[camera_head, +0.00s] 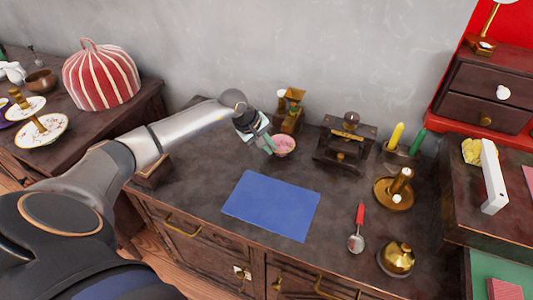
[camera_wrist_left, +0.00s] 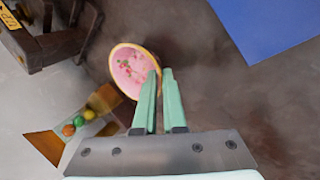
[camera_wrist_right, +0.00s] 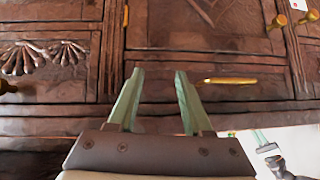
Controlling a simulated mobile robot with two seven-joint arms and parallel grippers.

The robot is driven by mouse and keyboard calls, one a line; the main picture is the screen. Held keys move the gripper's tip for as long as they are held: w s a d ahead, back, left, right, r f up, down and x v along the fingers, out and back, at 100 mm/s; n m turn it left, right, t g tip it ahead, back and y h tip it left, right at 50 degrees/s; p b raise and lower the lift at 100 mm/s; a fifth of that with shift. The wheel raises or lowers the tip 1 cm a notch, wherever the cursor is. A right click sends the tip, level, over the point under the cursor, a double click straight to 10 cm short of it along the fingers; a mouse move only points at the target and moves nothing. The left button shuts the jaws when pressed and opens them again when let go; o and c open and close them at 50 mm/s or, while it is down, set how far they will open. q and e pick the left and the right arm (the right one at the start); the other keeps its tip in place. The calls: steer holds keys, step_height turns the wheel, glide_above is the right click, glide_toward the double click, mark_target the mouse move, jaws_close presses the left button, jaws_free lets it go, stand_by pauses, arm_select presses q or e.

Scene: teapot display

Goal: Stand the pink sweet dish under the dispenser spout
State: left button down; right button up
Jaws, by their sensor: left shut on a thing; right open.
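The pink sweet dish (camera_head: 284,145) is a small round bowl with a pale gold rim and a floral inside. It is in front of the dispenser (camera_head: 292,110), a wood and brass stand at the back of the dark cabinet top. My left gripper (camera_head: 269,144) is shut on the dish's rim; the left wrist view shows the fingertips (camera_wrist_left: 160,72) at the edge of the dish (camera_wrist_left: 130,68). Coloured sweets (camera_wrist_left: 78,123) show in the dispenser there. Whether the dish touches the top is unclear. My right gripper (camera_wrist_right: 155,72) is open and empty, facing carved cabinet fronts.
A blue mat (camera_head: 272,204) lies in front of the dish. A dark wooden box (camera_head: 345,141) with brass fittings stands right of the dispenser.

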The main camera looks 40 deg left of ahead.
mark_target(276, 136)
arm_select(q)
steer(key=shift+w+a+f+b, duration=0.1)
steer(key=shift+w+a+b, duration=0.05)
steer(key=shift+w+b, duration=0.4)
steer(key=shift+w+a+f+b, duration=0.1)
steer(key=shift+w+b, duration=0.35)
steer(key=shift+w, duration=0.1)
steer(key=shift+w+a+r+b, duration=0.1)
steer(key=shift+w+b, duration=0.2)
steer(key=shift+w+a+b, duration=0.2)
steer(key=shift+w+b, duration=0.5)
steer(key=shift+w, duration=0.1)
steer(key=shift+w+r, duration=0.1)
steer(key=shift+w, duration=0.2)
steer(key=shift+a, duration=0.1)
steer(key=shift+b, duration=0.3)
steer(key=shift+f, duration=0.25)
